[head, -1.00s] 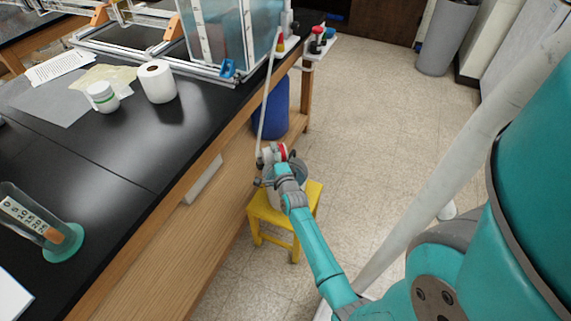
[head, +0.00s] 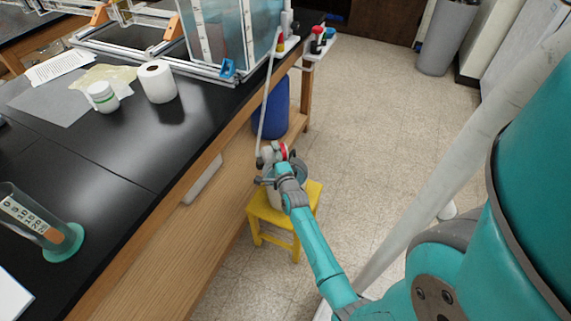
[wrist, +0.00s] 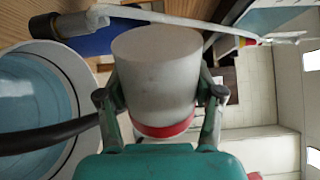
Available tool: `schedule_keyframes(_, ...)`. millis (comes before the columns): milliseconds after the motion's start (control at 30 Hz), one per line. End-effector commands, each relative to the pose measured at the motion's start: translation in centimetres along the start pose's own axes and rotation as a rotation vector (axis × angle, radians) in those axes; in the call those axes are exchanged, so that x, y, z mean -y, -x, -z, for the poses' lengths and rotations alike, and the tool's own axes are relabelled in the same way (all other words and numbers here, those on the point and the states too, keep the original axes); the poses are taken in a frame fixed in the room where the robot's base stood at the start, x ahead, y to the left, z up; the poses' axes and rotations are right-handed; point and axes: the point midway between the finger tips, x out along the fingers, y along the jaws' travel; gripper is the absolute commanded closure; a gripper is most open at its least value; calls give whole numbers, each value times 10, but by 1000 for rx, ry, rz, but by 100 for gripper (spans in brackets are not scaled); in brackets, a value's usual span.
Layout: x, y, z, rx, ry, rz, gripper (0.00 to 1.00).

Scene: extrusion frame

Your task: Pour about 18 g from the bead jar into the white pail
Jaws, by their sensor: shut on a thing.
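My gripper (wrist: 160,100) is shut on a whitish jar (wrist: 158,75) with a red band at its end nearest the palm. In the head view the jar (head: 268,156) appears tipped on its side above the white pail (head: 273,194), with its red part showing. The pail stands on a yellow stool, partly hidden behind my arm. In the wrist view the pail's pale rim and bluish inside (wrist: 25,90) show at the left, beside the jar. I cannot make out any beads, either in the jar or falling, and the pail's bottom is hidden.
The yellow stool (head: 256,212) stands close against the black bench (head: 115,150). A blue bin (head: 270,110) is behind it. A white jar with a green band (head: 102,97), a paper roll (head: 157,81) and a cylinder (head: 40,225) are on the bench. Floor to the right is open.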

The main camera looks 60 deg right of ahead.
Motion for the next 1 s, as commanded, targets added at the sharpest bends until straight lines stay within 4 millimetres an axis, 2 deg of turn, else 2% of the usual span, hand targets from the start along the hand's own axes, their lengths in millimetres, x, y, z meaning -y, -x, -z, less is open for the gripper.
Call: schedule_keyframes(1000, 3, 0, 2, 0, -60, 1, 71)
